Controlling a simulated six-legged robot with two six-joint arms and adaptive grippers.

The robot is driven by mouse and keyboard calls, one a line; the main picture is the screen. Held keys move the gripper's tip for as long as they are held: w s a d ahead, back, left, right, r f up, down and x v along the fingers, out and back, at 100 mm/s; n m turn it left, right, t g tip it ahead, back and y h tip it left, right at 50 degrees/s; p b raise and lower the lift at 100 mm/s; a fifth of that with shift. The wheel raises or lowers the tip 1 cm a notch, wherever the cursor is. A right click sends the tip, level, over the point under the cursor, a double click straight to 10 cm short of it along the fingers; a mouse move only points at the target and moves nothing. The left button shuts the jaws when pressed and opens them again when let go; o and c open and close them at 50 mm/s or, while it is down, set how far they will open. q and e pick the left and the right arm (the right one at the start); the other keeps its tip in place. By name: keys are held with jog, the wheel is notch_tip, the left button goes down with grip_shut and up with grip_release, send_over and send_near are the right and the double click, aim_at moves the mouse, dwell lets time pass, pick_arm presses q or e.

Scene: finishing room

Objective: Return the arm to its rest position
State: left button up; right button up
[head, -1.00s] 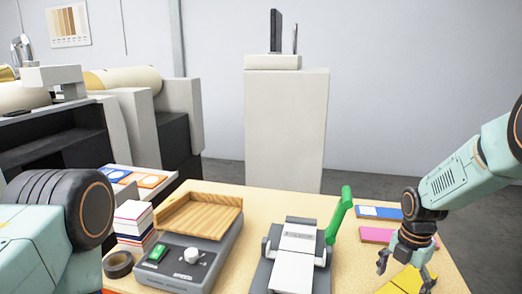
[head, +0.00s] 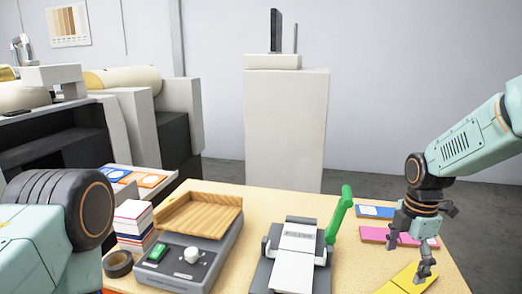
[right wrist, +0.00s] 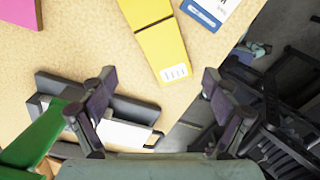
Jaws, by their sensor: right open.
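My right arm comes in from the right in the head view, and its dark gripper (head: 409,260) hangs over the right part of the table. Its fingers are spread with nothing between them. In the right wrist view the two fingers (right wrist: 157,98) stand wide apart. A yellow piece (head: 398,284) lies below and is partly covered by a finger; it also shows in the right wrist view (right wrist: 160,40) with a white label. A pink piece (head: 374,234) lies behind the gripper. My left arm shows at the left edge, but its gripper is out of view.
A press with a green lever (head: 340,213) stands left of the gripper. Further left are a grey machine with a wooden tray (head: 200,213), a card stack (head: 133,222) and a tape roll (head: 118,264). A blue piece (head: 378,211) lies behind the pink one.

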jog(key=a+m, duration=0.1)
jog(key=s+a+f+m, duration=0.1)
jog(key=m, duration=0.1)
jog(key=s+a+m, duration=0.1)
jog(key=m, duration=0.1)
jog(key=shift+s+a+f, duration=0.1)
jog(key=shift+f, duration=0.2)
jog(key=a+m, duration=0.1)
jog(key=s+a+f+m+b, duration=0.1)
jog(key=m, duration=0.1)
jog(key=s+a+m, duration=0.1)
jog(key=shift+s+a+f+m+b, duration=0.15)
jog(key=shift+s+a+m+b, duration=0.05)
jog(key=shift+a+m+b, duration=0.2)
jog(key=s+a+f+m+b, duration=0.4)
jog(key=s+a+m+b, duration=0.3)
jog(key=s+m, duration=0.1)
jog(key=shift+m, duration=0.9)
jog(key=shift+s, duration=0.1)
